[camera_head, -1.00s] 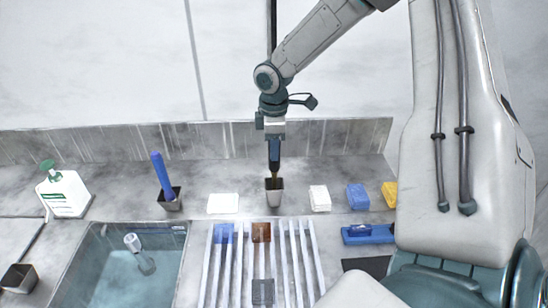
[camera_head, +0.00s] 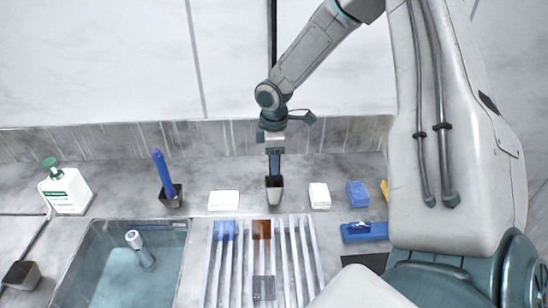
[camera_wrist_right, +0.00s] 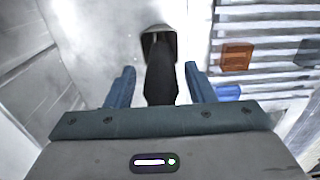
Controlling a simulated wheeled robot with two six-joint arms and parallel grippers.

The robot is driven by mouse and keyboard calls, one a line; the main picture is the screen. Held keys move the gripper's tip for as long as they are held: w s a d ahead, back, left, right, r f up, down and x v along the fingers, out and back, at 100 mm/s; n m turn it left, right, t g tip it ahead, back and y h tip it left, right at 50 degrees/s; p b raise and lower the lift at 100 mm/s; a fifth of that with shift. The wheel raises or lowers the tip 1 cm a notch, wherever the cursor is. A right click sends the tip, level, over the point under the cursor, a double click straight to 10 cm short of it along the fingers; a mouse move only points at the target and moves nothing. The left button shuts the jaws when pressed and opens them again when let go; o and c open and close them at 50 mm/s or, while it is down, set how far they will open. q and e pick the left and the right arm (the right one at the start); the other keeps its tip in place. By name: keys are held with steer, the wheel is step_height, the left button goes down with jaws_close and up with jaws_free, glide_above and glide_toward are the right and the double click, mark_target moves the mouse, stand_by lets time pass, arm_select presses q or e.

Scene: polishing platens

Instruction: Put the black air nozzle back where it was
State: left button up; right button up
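The black air nozzle (camera_wrist_right: 160,82) stands with its lower end in a small grey tapered holder (camera_head: 274,194) at the back of the counter. The holder's mouth also shows in the right wrist view (camera_wrist_right: 158,32). My right gripper (camera_head: 274,172) is directly above the holder, pointing down. In the wrist view its two blue fingers (camera_wrist_right: 160,84) are on either side of the nozzle, with a visible gap on each side, so it is open around it. The nozzle's tip is hidden inside the holder. My left gripper is not in view.
A blue-handled tool (camera_head: 162,170) stands in another holder to the left. A white block (camera_head: 319,196) and a blue block (camera_head: 357,194) lie to the right, a white pad (camera_head: 223,201) to the left. A slatted rack (camera_head: 208,262) and a sink (camera_head: 92,240) are in front.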

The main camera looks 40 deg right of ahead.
steer(key=shift+r+p, duration=0.3)
steer(key=shift+r, duration=0.3)
step_height(320, 180, up, 11)
steer(key=shift+r+b, duration=0.15)
steer(key=shift+b, duration=0.9)
